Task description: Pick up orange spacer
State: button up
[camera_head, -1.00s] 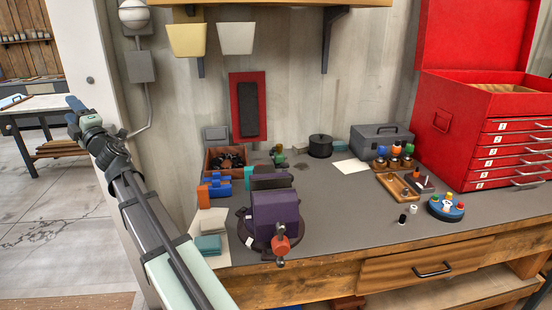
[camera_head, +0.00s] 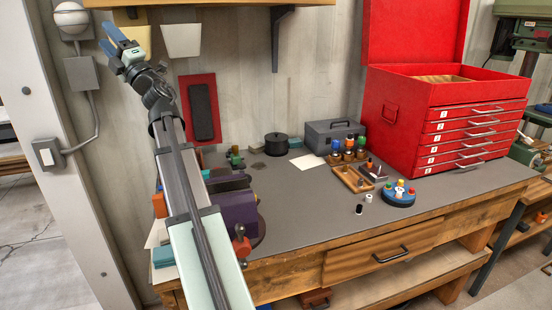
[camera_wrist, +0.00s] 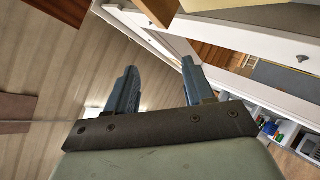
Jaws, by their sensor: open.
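A small orange piece (camera_head: 369,163) stands on a dark grey block beside the wooden tray (camera_head: 347,180) on the workbench; it may be the orange spacer, but it is too small to tell its shape. A blue round holder (camera_head: 398,199) with several coloured pegs sits to its right and nearer the front edge. My gripper (camera_head: 110,38) is raised high at the upper left, in front of the wall and far from these pieces. In the wrist view its fingers (camera_wrist: 158,66) are apart with nothing between them.
A red tool chest (camera_head: 440,125) stands at the back right, a grey toolbox (camera_head: 333,134) and black pot (camera_head: 276,144) behind. A purple vise (camera_head: 238,211) is partly hidden by my arm. White (camera_head: 369,198) and black (camera_head: 359,209) spools lie in front. The bench middle is clear.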

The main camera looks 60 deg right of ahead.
jog(key=s+d+f+m+g+h, duration=0.1)
jog(key=s+d+m+g+h, duration=0.2)
jog(key=s+d+m+h, duration=0.75)
jog(key=s+d+m+g+h, duration=0.2)
jog(key=s+d+m+h, duration=0.35)
jog(key=s+d, duration=1.05)
jog(key=s+d+f+m+g+h, duration=0.1)
jog(key=s+d+m+g+h, duration=0.15)
jog(key=d+g, duration=0.3)
jog(key=s+d+f+m+g+h, duration=0.2)
jog(key=d+m+g+h, duration=0.2)
jog(key=d, duration=0.2)
jog(key=m+g+y, duration=1.4)
jog(key=m+y, duration=0.3)
jog(key=m, duration=0.2)
send_over(370, 159)
jog(key=a, duration=0.1)
jog(key=shift+t, duration=0.25)
jog(key=f, duration=3.7)
jog(key=shift+a+f, duration=0.2)
jog(key=shift+w+a+x, duration=0.1)
jog(key=shift+w+x, duration=0.05)
jog(key=shift+x, duration=1.2)
jog(key=shift+w+a+x, duration=0.1)
jog(key=shift+a+x, duration=0.05)
jog(key=shift+x, duration=1.2)
jog(key=shift+f, duration=0.1)
